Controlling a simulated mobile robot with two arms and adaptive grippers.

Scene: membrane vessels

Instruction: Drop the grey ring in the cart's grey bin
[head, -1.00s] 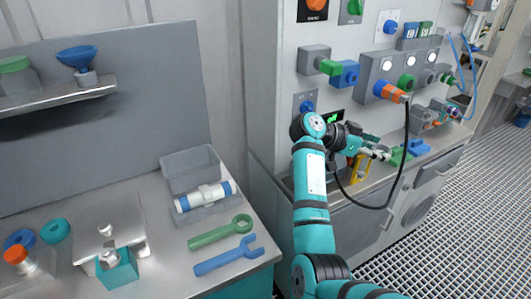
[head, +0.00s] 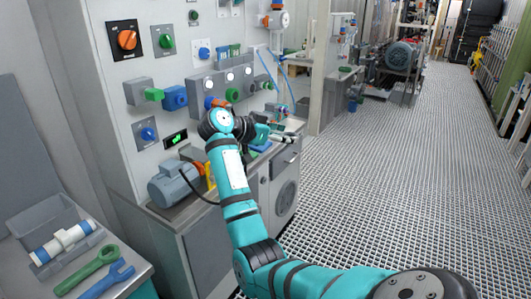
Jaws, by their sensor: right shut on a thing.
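My right gripper (head: 277,137) is in front of the wall panel, above the right part of the grey counter (head: 190,212). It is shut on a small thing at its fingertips. No other grey ring stands out. A grey open tray (head: 28,212) lies on the bench at the lower left, with a white and blue cylinder (head: 62,243) at it. My left gripper is not in view.
A grey motor (head: 173,184) stands on the counter, left of my right arm. Green (head: 88,270) and blue (head: 108,281) wrenches lie on the left bench. Knobs and valves stick out from the panel (head: 160,70). The grating floor (head: 385,170) on the right is clear.

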